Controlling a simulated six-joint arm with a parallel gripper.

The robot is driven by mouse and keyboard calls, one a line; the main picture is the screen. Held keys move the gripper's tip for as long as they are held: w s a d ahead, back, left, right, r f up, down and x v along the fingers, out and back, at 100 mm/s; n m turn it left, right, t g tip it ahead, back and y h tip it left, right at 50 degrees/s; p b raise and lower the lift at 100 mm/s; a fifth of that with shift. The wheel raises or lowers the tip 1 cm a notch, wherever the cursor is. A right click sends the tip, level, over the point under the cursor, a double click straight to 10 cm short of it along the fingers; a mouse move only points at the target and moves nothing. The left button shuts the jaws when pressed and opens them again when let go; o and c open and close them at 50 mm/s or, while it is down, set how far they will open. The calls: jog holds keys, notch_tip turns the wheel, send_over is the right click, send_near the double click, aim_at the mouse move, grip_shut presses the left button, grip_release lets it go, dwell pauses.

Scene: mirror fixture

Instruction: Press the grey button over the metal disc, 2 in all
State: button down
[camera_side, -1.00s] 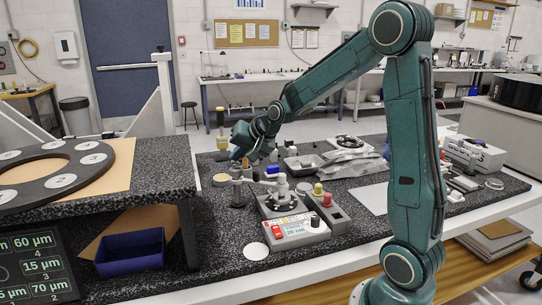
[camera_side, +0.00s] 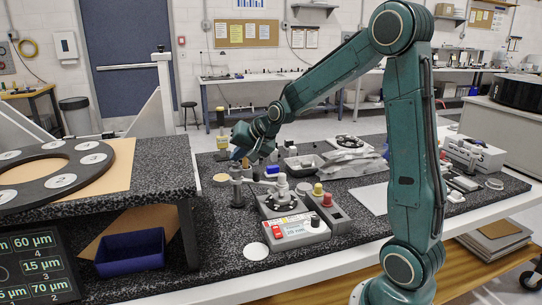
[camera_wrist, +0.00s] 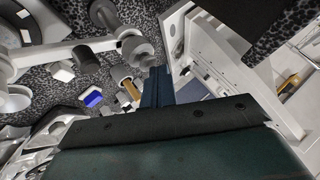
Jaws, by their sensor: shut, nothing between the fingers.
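My gripper (camera_side: 238,154) is shut and empty, pointing down over the back left of the speckled worktop. In the wrist view its dark blue fingers (camera_wrist: 158,86) are together. Just below the fingertips in the side view stands a grey cylindrical button-like head (camera_side: 236,171) on a dark post. The wrist view shows this grey head (camera_wrist: 137,48) at the end of a light bar, a little left of and apart from the fingers in the picture. I cannot make out a metal disc under it; whether the fingers touch anything is unclear.
A raised dark shelf (camera_side: 165,165) is at left. A white disc (camera_side: 256,251) lies flat in front.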

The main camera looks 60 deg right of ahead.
aim_at(238, 164)
jog(key=shift+r, duration=0.8)
jog(key=shift+r, duration=2.5)
dwell(0.9)
notch_tip(238, 164, up, 4)
jog(key=shift+f, duration=0.1)
jog(key=shift+f, duration=0.1)
dwell(0.5)
jog(key=shift+f, duration=4.35)
